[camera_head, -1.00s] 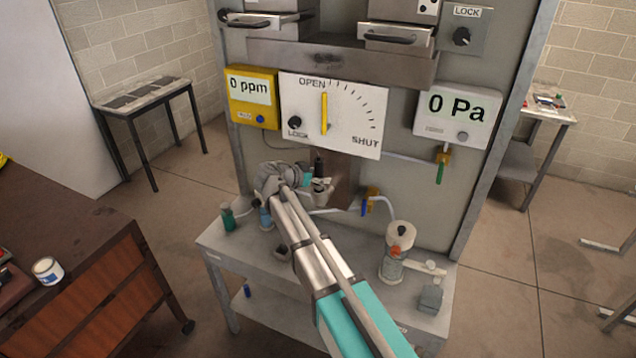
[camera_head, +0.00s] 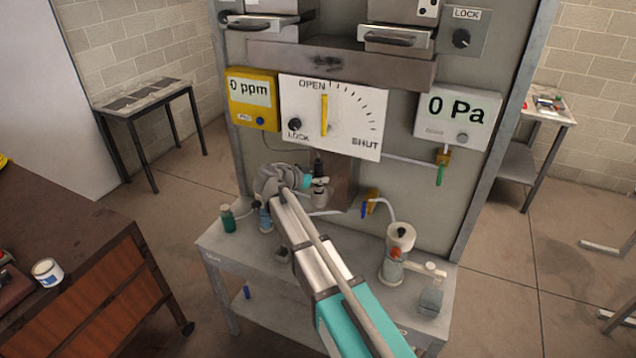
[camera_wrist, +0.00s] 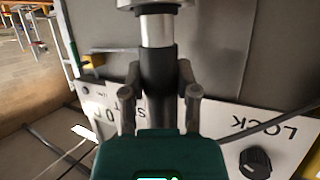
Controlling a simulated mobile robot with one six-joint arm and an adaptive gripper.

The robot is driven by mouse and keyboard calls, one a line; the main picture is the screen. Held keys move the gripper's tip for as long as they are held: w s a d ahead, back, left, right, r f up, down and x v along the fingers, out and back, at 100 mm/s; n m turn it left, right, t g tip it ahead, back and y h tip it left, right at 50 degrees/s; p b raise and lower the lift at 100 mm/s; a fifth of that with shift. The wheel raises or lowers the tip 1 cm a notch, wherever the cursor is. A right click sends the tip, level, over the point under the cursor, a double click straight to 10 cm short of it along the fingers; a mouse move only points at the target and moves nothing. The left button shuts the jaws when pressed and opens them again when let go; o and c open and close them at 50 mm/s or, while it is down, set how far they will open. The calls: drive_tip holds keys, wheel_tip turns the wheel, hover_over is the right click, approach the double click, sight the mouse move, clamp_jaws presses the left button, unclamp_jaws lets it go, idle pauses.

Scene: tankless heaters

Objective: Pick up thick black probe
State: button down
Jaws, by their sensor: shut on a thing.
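The thick black probe (camera_wrist: 158,68) is a black cylinder with a bright metal section, seen in the middle of the wrist view. My gripper (camera_wrist: 160,92) has one finger on each side of it and is shut on its black part. In the head view the probe (camera_head: 318,166) shows as a small dark upright piece at my gripper (camera_head: 317,184), below the white OPEN/SHUT panel. Its far end meets a round metal part at the top of the wrist view; I cannot tell whether they are joined.
The white OPEN/SHUT panel (camera_head: 332,116) and yellow ppm meter (camera_head: 252,98) are just above my gripper. A grey bench (camera_head: 235,258) below carries a green bottle (camera_head: 228,219) and a white-topped glass device (camera_head: 396,250). A cable (camera_wrist: 265,124) crosses the wrist view.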

sight(319, 161)
drive_tip(key=shift+r, duration=0.15)
wheel_tip(319, 161, up, 7)
drive_tip(key=p, duration=0.7)
drive_tip(key=s+a, duration=1.2)
drive_tip(key=a, duration=0.1)
drive_tip(key=shift+s, duration=0.25)
drive_tip(key=shift+f, duration=0.25)
